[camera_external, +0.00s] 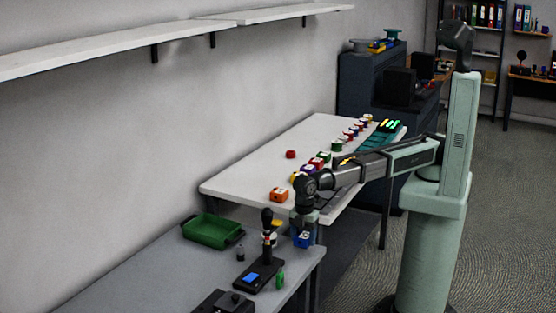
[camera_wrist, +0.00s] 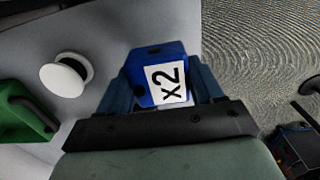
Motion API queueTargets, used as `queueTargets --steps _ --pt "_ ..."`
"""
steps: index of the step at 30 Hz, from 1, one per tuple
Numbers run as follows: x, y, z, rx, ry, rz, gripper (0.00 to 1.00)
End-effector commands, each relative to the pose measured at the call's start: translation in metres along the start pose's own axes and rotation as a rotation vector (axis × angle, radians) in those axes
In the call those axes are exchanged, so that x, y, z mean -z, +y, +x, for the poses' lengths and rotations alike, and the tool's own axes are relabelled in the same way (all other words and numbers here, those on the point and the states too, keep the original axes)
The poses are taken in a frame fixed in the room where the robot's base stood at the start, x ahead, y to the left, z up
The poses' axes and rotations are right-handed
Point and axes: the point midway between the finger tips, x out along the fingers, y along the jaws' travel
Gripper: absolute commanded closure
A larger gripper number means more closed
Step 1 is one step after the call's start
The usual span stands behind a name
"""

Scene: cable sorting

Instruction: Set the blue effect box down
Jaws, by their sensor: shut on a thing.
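The blue effect box (camera_wrist: 150,65), with a white label reading "X2", sits between the two fingers of my gripper (camera_wrist: 165,88) in the wrist view. My gripper is shut on it. In the external view the blue box (camera_external: 302,240) hangs under my gripper (camera_external: 304,226), at the right edge of the grey table (camera_external: 160,270). I cannot tell whether the box touches the table or is held above it. The underside of the box is hidden.
A green tray (camera_external: 212,231) stands on the grey table, left of a device with a blue screen (camera_external: 252,276) and a dark upright object (camera_external: 267,218). A white table (camera_external: 245,175) behind holds an orange box (camera_external: 279,195) and several other coloured boxes.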

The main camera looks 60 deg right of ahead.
Motion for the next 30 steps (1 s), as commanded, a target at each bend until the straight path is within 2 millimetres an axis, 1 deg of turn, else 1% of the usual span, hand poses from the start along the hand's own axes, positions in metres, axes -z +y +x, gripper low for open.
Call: queueTargets --steps 5,9,12,24,25,30 --pt "-0.001 0.0 0.013 0.001 -0.002 0.0 0.69" --pt "0.0 0.0 0.03 0.001 -0.002 -0.001 0.69" --pt "0.0 0.0 0.037 0.001 -0.001 -0.001 0.69" --pt "0.0 0.0 0.041 0.0 0.0 -0.001 0.69" --pt "0.0 0.0 0.041 0.0 0.0 -0.001 0.32" --pt "0.0 0.0 0.041 0.0 0.0 -0.001 0.16"
